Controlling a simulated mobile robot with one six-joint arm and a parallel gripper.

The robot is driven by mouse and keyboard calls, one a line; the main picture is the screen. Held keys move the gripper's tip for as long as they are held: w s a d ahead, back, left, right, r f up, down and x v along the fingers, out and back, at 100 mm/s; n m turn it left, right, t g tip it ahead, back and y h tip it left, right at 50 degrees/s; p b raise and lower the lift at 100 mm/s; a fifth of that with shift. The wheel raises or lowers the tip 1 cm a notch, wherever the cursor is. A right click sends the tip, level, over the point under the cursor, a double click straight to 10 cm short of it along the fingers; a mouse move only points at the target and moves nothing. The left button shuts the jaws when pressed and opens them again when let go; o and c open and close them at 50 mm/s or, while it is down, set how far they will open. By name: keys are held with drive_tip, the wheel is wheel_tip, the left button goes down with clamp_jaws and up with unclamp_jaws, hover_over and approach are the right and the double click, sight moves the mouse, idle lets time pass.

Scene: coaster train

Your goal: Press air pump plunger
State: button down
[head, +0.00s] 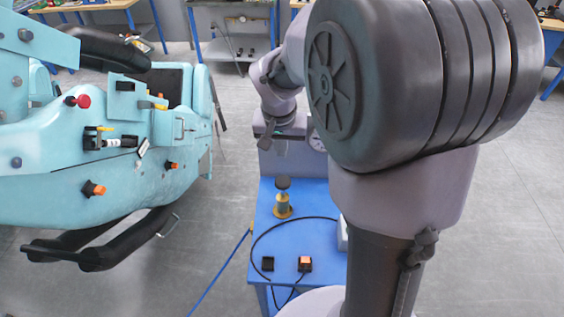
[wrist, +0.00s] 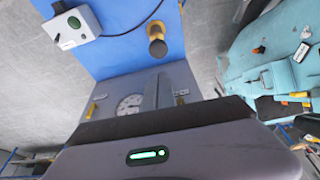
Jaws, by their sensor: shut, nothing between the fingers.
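The air pump (head: 283,205) stands upright on the blue table, with a dark round plunger knob (head: 283,183) on top of a yellow body. In the wrist view the knob (wrist: 158,48) shows near the top centre, with the yellow body behind it. My gripper (head: 281,148) is beyond the pump in the head view, above the table's far end and apart from the plunger. In the wrist view its narrow fingers (wrist: 159,92) are together and empty, pointing towards the pump side. My arm hides part of the table's right side in the head view.
A grey panel with a round gauge (wrist: 130,104) adjoins the blue table (head: 325,205). A turquoise coaster car (head: 120,175) stands left. Grey floor separates them.

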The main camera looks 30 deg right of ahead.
sight(283, 185)
drive_tip(key=b+x, duration=0.1)
drive_tip(key=x, duration=0.3)
drive_tip(key=b+x, duration=0.1)
drive_tip(key=x, duration=0.8)
drive_tip(key=shift+s+a+f+b, duration=0.25)
drive_tip(key=shift+s+a+b, duration=0.05)
drive_tip(key=shift+s+b, duration=0.1)
drive_tip(key=shift+f, duration=0.35)
wheel_tip(283, 185, down, 6)
drive_tip(key=b, duration=0.6)
drive_tip(key=shift+s+b, duration=0.1)
drive_tip(key=shift+b, duration=0.25)
drive_tip(key=shift+s+a+r, duration=0.1)
drive_tip(key=shift+s+r, duration=0.05)
drive_tip(key=shift+s, duration=0.05)
drive_tip(key=shift+w, duration=0.1)
drive_tip(key=shift+p, duration=0.3)
